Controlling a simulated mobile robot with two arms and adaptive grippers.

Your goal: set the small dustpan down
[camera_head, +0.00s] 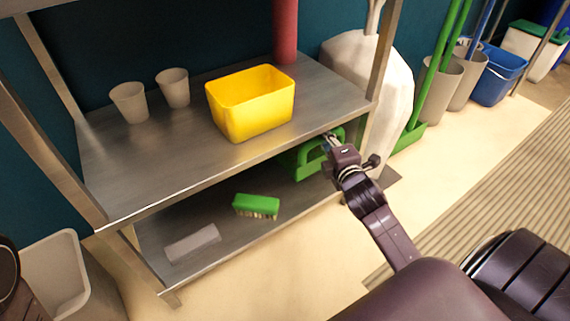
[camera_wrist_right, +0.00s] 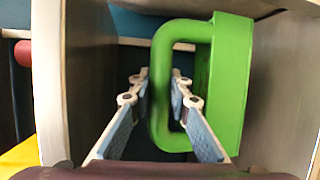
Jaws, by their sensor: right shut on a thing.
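The small green dustpan (camera_head: 302,166) is at the right end of the rack, below the upper shelf and over the lower shelf (camera_head: 222,247). The shelf edge and my gripper hide part of it. I cannot tell whether it touches the lower shelf. My right gripper (camera_head: 332,141) is shut on its looped handle. In the right wrist view the dustpan (camera_wrist_right: 230,85) stands upright, with its handle bar between the two fingertips (camera_wrist_right: 160,90). My left gripper is not in view.
A green brush (camera_head: 256,205) and a pale flat block (camera_head: 192,243) lie on the lower shelf. A yellow bin (camera_head: 252,105) and two cups (camera_head: 129,102) stand on the upper shelf (camera_head: 160,155). A rack post (camera_head: 385,50) and white sack (camera_head: 360,65) are close by my right gripper.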

